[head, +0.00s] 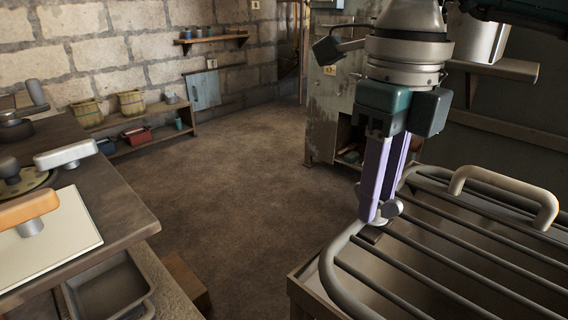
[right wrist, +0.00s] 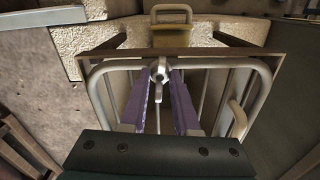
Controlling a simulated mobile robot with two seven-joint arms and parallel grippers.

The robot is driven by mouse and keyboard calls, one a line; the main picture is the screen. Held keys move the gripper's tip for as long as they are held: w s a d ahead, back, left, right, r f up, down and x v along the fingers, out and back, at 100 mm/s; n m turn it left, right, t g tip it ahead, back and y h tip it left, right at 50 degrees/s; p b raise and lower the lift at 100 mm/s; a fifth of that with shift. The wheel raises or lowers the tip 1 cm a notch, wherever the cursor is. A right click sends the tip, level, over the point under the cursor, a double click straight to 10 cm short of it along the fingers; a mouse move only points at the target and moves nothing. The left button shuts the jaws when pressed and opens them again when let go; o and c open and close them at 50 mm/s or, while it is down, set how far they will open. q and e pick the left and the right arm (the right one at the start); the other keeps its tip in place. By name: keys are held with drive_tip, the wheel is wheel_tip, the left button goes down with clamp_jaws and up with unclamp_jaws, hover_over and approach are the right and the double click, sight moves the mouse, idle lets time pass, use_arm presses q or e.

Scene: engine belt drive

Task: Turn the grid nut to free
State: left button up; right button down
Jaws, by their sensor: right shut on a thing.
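The fingers partly hide the nut in the head view. The grid is a rounded tube frame with parallel bars, and a beige handle (head: 505,190) stands up from it. My left gripper is not in view.
A workbench (head: 120,205) on the left carries a pale board (head: 60,245) and an orange-handled tool (head: 28,208). A metal tray (head: 108,288) sits below its edge. A worn cabinet (head: 325,115) stands behind my right arm.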

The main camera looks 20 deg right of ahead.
drive_tip(key=shift+n, duration=0.6)
drive_tip(key=c, duration=0.7)
unclamp_jaws()
drive_tip(key=shift+o, duration=0.2)
wheel_tip(320, 180, up, 10)
